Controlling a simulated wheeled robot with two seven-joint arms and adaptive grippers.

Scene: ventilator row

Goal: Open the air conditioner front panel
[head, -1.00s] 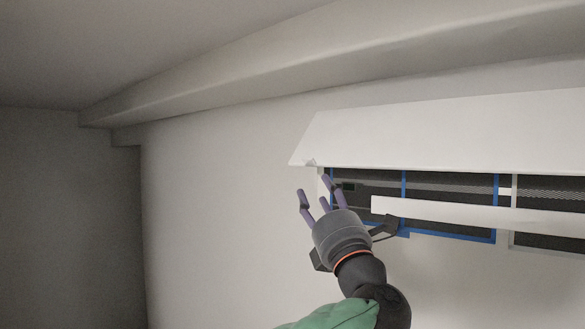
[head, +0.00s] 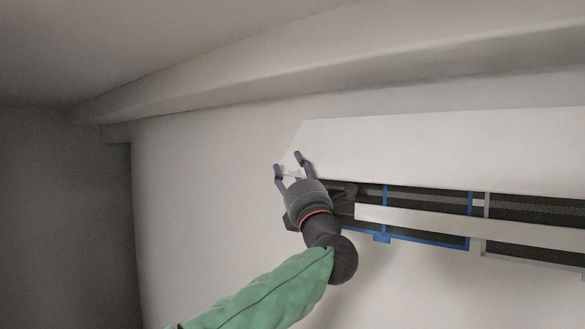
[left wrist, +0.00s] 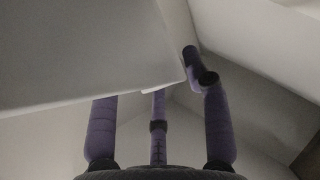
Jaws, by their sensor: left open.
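The air conditioner front panel (head: 430,150) is a long white flap on the wall, swung up and out from the body in the head view. Below it the air conditioner's body (head: 425,208) shows dark filters in blue and grey frames and a white strip. My left gripper (head: 287,166) is open at the panel's lower left corner, its fingers pointing up. In the left wrist view the panel (left wrist: 75,50) fills the upper left, its corner close to the purple fingers of the gripper (left wrist: 165,115). I cannot tell whether they touch. My right gripper is not in view.
A pale ledge (head: 300,75) runs along the wall above the air conditioner. The wall (head: 190,210) to the left of the air conditioner is bare, with free room there. A dark wall stands at the far left.

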